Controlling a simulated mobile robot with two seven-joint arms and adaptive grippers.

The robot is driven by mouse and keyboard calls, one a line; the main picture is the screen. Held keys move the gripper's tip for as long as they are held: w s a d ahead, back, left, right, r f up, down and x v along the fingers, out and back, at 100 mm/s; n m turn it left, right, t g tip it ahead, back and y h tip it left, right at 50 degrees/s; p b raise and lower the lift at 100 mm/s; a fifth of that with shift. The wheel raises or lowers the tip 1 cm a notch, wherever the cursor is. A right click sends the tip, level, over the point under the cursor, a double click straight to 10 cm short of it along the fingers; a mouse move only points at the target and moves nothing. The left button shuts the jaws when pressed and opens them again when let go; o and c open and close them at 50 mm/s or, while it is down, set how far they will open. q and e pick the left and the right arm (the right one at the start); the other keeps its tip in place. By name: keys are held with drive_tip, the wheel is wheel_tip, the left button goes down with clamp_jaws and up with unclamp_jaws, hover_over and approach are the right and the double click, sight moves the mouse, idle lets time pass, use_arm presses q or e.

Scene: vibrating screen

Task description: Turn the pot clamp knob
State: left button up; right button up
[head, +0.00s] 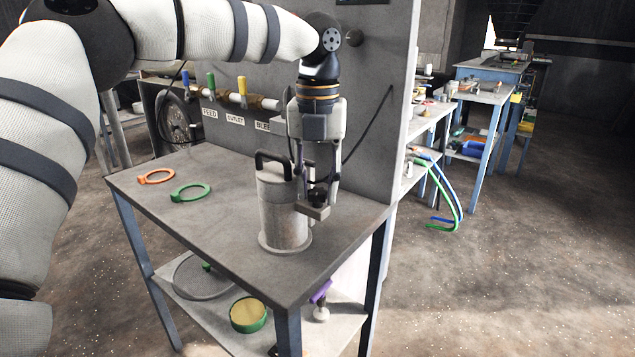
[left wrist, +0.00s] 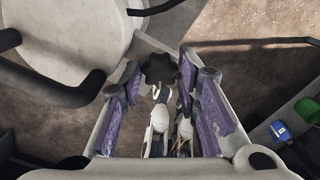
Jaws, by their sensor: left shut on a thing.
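The grey metal pot (head: 284,212) stands upright on the workbench, with a black handle on its lid. Its clamp sticks out on the right side, and the dark clamp knob (head: 317,195) is partly hidden by my fingers. In the left wrist view the dark lobed knob (left wrist: 158,70) lies between my purple-padded fingers, beside the pale round pot lid (left wrist: 70,35). My left gripper (head: 319,188) points down at the right side of the pot and is shut on the knob. It also shows in the left wrist view (left wrist: 160,80). My right gripper is not in view.
An upright panel (head: 375,110) stands behind, with a pipe and coloured valve handles (head: 242,86). A lower shelf holds a green-rimmed round item (head: 248,314).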

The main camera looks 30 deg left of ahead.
sight(318, 191)
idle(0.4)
use_arm(q)
drive_tip(key=o, duration=1.1)
drive_tip(key=shift+o, duration=0.2)
wheel_tip(318, 191, up, 8)
drive_tip(key=shift+d, duration=0.1)
